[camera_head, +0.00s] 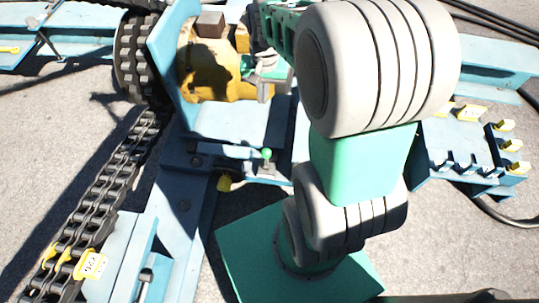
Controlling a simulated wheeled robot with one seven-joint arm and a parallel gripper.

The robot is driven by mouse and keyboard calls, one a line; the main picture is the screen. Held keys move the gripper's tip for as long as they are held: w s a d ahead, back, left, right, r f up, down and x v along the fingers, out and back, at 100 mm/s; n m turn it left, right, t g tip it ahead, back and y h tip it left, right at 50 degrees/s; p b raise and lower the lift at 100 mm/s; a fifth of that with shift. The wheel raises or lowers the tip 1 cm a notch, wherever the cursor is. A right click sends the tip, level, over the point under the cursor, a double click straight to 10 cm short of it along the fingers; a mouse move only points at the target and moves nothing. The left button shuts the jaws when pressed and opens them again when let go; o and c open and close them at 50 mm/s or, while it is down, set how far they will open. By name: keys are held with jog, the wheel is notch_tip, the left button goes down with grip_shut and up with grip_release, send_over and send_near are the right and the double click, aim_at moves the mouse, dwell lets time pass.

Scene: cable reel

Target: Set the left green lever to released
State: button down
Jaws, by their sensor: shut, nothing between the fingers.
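A green ball-topped lever (266,154) stands on the blue frame, left of my arm and below the yellow motor-like housing. It looks close to upright; its exact setting cannot be read. No second green lever can be made out. My arm rises from its green base and bends over to the upper left. My gripper (262,70) appears small beside the yellow housing, above and apart from the green lever. It is shut and holds nothing. Its fingertips are hard to make out, and part of the wrist is hidden behind my large white joint.
A black chain (105,185) runs down the left. A blue rack with yellow-tipped parts (468,165) stands at right. Black cables (505,215) lie on the grey ground. Open ground shows at far left.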

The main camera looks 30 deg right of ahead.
jog(key=w+d+f+m+b, duration=0.1)
jog(key=w+d+f+b, duration=0.1)
jog(key=f, duration=0.6)
jog(key=w+d+f+m+g+b, duration=0.1)
jog(key=w+d+f+m+b, duration=0.1)
jog(key=f, duration=0.6)
jog(key=shift+d+f+y+b, duration=0.3)
jog(key=shift+d+b, duration=0.3)
jog(key=shift+d, duration=0.45)
jog(key=shift+f, duration=0.1)
jog(key=s+a+f+b, duration=0.3)
jog(key=f+b, duration=0.1)
jog(key=f, duration=0.6)
jog(key=shift+a+f, duration=0.25)
